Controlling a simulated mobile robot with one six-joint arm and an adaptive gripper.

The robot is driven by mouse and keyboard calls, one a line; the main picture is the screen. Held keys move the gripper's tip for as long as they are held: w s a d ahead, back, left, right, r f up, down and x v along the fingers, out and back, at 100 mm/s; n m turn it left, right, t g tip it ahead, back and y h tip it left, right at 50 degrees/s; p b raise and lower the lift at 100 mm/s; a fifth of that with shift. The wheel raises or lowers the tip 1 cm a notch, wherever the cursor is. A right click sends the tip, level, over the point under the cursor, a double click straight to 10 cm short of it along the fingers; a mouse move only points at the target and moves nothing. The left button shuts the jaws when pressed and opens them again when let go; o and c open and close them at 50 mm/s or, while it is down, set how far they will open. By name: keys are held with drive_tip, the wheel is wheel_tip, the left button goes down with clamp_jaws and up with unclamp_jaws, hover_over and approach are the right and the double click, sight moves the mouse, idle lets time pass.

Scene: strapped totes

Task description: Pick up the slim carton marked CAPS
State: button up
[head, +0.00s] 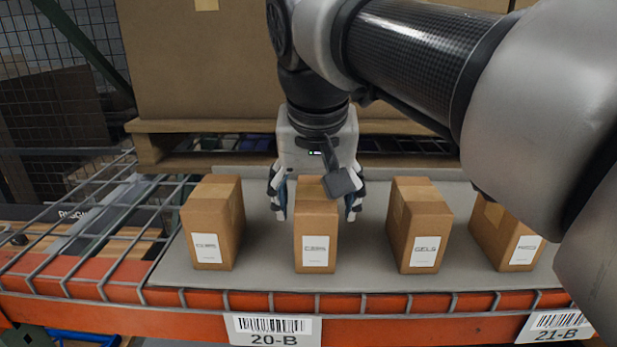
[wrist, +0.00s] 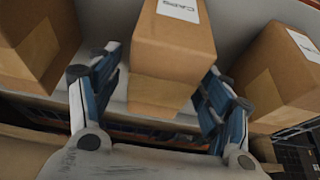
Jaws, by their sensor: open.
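The slim brown carton marked CAPS (head: 316,240) stands upright on the grey shelf board, second from left in the head view. Its white label faces the front and is small there, but reads CAPS in the wrist view, where the carton (wrist: 172,45) is at top centre. My gripper (head: 316,207) is open and points down at the carton's upper part, one finger on each side. In the wrist view, the fingers of my gripper (wrist: 163,65) flank the carton with visible gaps, wider on the left. The carton's lower part is hidden in the wrist view.
Similar cartons stand on the left (head: 213,225), on the right marked GELS (head: 418,228), and at far right (head: 505,235), partly behind my arm. A large box on a pallet (head: 150,140) stands behind. An orange beam (head: 190,325) edges the shelf front.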

drive_tip(key=shift+c, duration=0.3)
drive_tip(key=c, duration=1.3)
drive_tip(key=shift+r, duration=0.1)
